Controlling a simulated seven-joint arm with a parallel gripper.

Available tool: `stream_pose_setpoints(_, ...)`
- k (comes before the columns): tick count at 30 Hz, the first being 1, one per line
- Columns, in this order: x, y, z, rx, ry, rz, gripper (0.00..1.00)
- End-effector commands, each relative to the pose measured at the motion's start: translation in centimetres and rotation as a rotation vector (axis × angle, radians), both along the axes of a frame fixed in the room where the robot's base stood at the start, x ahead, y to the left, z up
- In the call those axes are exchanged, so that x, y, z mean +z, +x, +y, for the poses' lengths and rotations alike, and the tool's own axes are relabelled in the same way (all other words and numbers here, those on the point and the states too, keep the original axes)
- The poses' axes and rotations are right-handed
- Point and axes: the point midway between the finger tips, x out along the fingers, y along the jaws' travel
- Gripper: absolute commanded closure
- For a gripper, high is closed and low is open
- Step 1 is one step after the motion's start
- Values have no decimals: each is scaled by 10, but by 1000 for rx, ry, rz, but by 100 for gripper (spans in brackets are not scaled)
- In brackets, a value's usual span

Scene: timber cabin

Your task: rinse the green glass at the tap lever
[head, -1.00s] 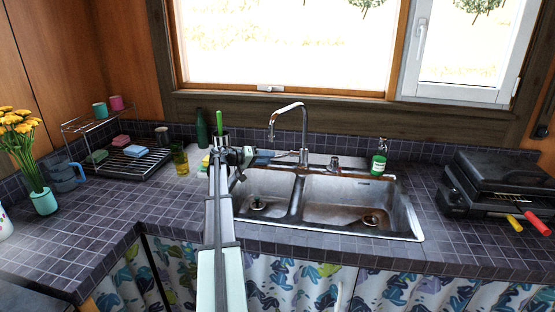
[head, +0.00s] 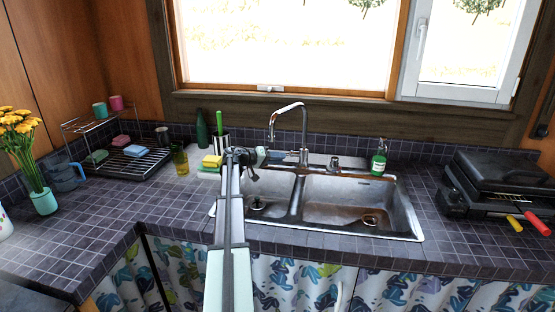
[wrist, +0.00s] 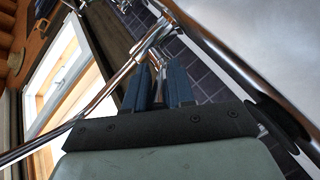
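The green glass (head: 180,162), a yellowish-green tumbler, stands upright on the counter left of the sink, apart from my gripper. The chrome tap (head: 303,125) rises behind the sink, with its spout arching to the left. In the wrist view the tap (wrist: 150,50) lies close beyond my fingertips. I cannot clearly make out its lever. My gripper (head: 280,154) is over the back left of the sink, near the tap base. In the wrist view the blue fingers of my gripper (wrist: 161,78) are apart, with nothing seen held between them.
A double steel sink (head: 400,205) fills the middle of the counter. A soap bottle (head: 379,160) and a black grill (head: 500,178) are to the right.

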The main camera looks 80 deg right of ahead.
Motion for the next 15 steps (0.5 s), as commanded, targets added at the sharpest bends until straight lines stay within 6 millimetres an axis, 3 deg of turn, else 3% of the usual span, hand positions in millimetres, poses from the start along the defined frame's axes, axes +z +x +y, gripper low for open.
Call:
stream_pose_setpoints(7,0,0,0,0,0,0,100)
stream_pose_setpoints(15,0,0,1,-2,1,-1,100)
